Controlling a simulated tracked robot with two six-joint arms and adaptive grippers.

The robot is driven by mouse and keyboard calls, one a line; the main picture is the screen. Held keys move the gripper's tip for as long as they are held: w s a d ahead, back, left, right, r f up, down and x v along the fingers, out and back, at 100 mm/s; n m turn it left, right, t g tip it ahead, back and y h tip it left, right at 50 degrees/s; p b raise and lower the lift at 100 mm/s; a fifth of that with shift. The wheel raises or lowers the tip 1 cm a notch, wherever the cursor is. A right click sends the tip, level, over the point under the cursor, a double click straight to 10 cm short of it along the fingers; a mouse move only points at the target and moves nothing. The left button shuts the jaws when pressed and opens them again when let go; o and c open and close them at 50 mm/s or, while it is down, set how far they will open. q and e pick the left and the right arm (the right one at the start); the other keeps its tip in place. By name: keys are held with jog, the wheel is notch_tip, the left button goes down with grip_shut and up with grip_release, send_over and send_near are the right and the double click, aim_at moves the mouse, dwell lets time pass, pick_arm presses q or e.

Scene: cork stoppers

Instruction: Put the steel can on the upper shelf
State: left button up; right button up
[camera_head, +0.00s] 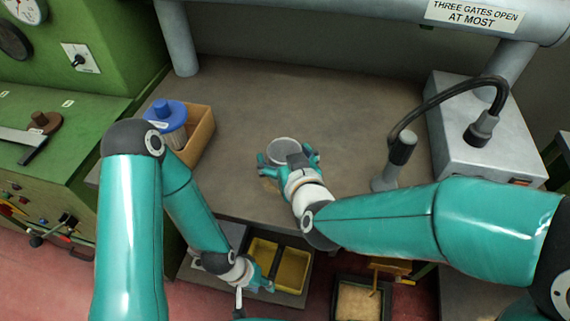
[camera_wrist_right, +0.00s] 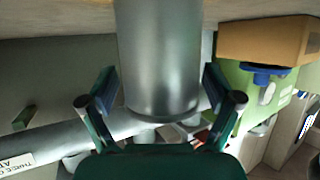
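The steel can (camera_head: 281,145) is upright at the middle of the grey-brown worktop, its open round top showing. My right gripper (camera_head: 290,159) reaches around its near side, a finger on either side. In the right wrist view the can (camera_wrist_right: 160,60) fills the space between the fingers (camera_wrist_right: 161,95); whether both pads press on it I cannot tell. Its base is out of that view. My left gripper (camera_head: 262,287) is low, below the worktop's front edge, near the yellow bins; its fingers are too small to read. I cannot make out which surface is the upper shelf.
A cardboard box (camera_head: 202,135) with a blue-topped container (camera_head: 167,114) stands left on the worktop (camera_head: 330,105). Yellow bins (camera_head: 292,270) sit below the front edge. The worktop behind the can is clear.

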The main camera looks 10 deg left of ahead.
jog(key=c, duration=1.3)
jog(key=shift+o, duration=0.2)
jog(key=shift+r, duration=0.1)
